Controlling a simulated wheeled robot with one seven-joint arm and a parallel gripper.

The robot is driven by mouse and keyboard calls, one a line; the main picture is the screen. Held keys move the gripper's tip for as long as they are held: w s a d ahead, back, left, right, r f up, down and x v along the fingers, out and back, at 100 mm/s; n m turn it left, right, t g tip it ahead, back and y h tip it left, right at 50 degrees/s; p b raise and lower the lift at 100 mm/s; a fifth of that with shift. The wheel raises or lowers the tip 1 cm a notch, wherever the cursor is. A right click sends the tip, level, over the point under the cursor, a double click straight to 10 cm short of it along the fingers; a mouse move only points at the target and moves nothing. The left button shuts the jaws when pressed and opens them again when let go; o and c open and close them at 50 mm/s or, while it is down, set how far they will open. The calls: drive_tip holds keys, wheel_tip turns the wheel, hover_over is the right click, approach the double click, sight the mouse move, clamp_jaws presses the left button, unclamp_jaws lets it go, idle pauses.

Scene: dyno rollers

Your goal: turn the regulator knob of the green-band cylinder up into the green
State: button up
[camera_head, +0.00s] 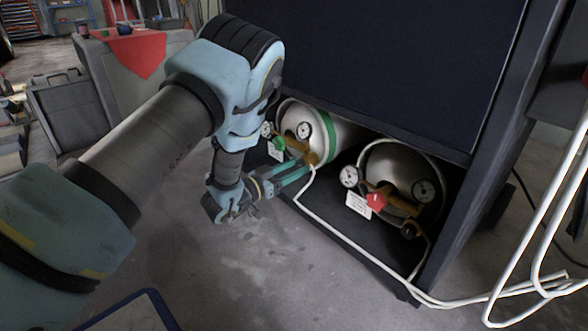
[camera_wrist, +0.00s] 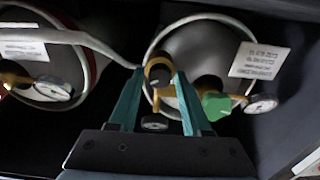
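The green-band cylinder (camera_head: 328,131) lies on its side in the left of the cabinet's open lower bay. My gripper (camera_head: 297,170) reaches in from the left, hiding this knob in the head view. Its teal fingers are apart, one on each side of the knob (camera_wrist: 158,80). I cannot tell whether they touch it. The gauge needles are too small to read.
A second cylinder (camera_head: 393,160) with a red handle (camera_head: 376,201) lies to the right. A white hose (camera_head: 345,235) runs from the green-band cylinder's regulator along the bay's front. The cabinet panel (camera_head: 370,65) overhangs both. The floor in front (camera_head: 270,265) is clear.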

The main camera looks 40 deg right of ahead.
clamp_jaws()
drive_tip(key=m+p, duration=0.2)
drive_tip(key=p, duration=0.1)
drive_tip(key=shift+r, duration=0.25)
drive_tip(key=m+p, duration=0.2)
drive_tip(key=shift+f+m, duration=0.15)
drive_tip(key=shift+m, duration=0.15)
drive_tip(key=shift+f+m, duration=0.15)
drive_tip(key=shift+m, duration=0.15)
drive_tip(key=shift+o, duration=1.7)
unclamp_jaws()
